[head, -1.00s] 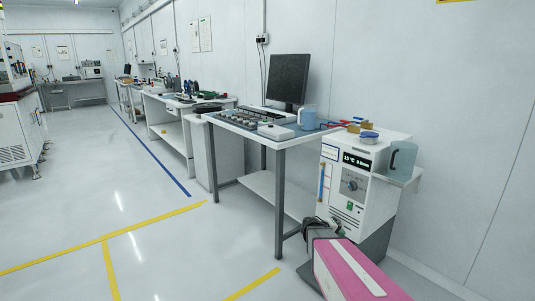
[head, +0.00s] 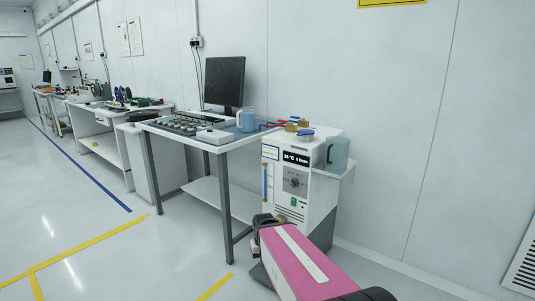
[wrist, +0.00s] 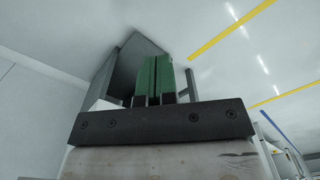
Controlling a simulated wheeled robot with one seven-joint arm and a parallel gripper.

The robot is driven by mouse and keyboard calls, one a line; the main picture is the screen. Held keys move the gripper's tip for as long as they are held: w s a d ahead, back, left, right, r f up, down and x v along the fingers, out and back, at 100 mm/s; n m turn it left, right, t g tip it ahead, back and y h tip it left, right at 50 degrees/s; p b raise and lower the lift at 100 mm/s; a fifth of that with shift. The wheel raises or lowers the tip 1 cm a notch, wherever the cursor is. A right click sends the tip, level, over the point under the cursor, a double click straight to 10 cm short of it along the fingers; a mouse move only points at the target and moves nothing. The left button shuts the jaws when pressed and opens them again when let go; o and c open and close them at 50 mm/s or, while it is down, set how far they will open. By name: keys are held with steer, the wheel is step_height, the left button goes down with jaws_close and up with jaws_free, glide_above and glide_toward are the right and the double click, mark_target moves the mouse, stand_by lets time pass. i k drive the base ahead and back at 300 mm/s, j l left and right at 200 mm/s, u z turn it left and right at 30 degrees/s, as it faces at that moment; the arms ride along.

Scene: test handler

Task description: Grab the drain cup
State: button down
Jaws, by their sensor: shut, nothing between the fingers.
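A translucent blue cup with a dark handle (head: 337,153) stands on a small white shelf (head: 348,173) at the right side of the white chiller unit. A second blue cup (head: 246,120) stands on the workbench beside the monitor. I cannot tell by a label which is the drain cup. My gripper shows in the wrist view, its green fingers (wrist: 153,80) together and empty. In the head view my pink arm reaches in low, in front of the chiller, below and apart from both cups; the fingertips are not clear there. Neither cup shows clearly in the wrist view.
The floor at left is open, with yellow and blue lines. The wall right of the shelf is bare.

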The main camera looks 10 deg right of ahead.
mark_target(336, 153)
steer(key=j+z, duration=0.1)
steer(key=z, duration=0.3)
steer(key=j+z, duration=0.15)
steer(key=z, duration=0.25)
steer(key=j+z, duration=0.15)
steer(key=z, duration=0.25)
